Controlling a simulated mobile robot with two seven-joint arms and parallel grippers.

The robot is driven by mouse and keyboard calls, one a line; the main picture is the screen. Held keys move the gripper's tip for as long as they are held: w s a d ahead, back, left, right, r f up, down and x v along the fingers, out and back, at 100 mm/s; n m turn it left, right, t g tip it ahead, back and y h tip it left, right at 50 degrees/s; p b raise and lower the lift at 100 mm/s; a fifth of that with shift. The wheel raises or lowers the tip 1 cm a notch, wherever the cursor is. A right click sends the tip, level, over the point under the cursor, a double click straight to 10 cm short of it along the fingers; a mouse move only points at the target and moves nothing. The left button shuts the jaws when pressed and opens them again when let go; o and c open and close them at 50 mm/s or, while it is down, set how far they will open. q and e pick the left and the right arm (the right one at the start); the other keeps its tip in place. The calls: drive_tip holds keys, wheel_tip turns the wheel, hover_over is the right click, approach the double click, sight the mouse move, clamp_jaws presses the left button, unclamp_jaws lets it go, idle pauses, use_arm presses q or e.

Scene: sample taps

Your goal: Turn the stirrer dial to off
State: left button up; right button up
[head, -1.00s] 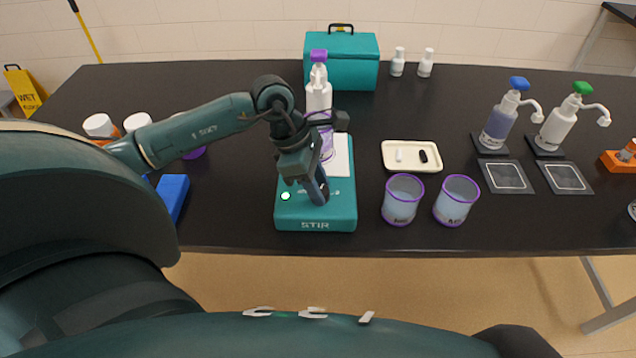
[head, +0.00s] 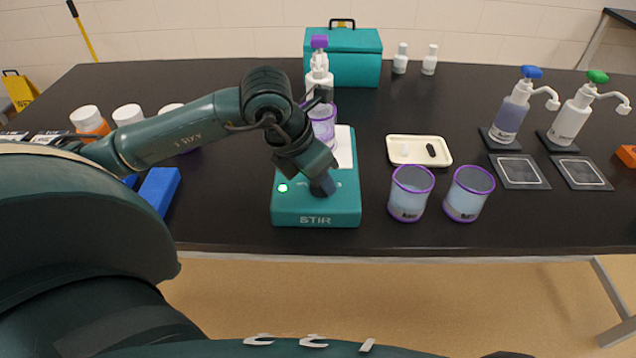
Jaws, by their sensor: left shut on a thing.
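The teal stirrer (head: 290,210), marked STIR on its front, stands near the table's front edge. A round light (head: 283,188) on its top left shows whitish green. My left gripper (head: 324,188) reaches down onto the right front of the stirrer's top and is shut on the dial there. The gripper hides the dial, so its setting cannot be read. A purple-rimmed beaker (head: 323,125) is on the stirrer's white plate (head: 344,148), partly behind my arm. My right gripper is not in view.
Two purple-rimmed cups (head: 410,193) (head: 469,195) stand right of the stirrer, before a cream tray (head: 419,150). A white bottle with a purple top (head: 319,72) and a teal box (head: 355,58) are behind. A blue block (head: 158,190) lies left. Pump bottles (head: 511,110) (head: 574,112) stand right.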

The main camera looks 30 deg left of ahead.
use_arm(q)
drive_tip(key=shift+d+f+n+y+b, duration=0.1)
drive_tip(key=shift+n+y+b, duration=0.2)
drive_tip(key=shift+n+b, duration=0.45)
drive_tip(key=shift+n+t+y+b, duration=0.3)
drive_tip(key=shift+n+y, duration=0.1)
drive_tip(key=shift+n, duration=0.65)
drive_tip(key=shift+n+y+b, duration=0.4)
drive_tip(key=shift+n+b, duration=0.1)
drive_tip(key=shift+n, duration=0.6)
drive_tip(key=shift+n+y, duration=0.3)
drive_tip(key=shift+n, duration=0.6)
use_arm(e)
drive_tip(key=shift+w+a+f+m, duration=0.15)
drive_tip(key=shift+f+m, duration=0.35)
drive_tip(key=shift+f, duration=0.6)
use_arm(q)
drive_tip(key=shift+b, duration=0.3)
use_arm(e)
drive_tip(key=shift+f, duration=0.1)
use_arm(q)
drive_tip(key=o, duration=1)
drive_tip(key=shift+c, duration=0.2)
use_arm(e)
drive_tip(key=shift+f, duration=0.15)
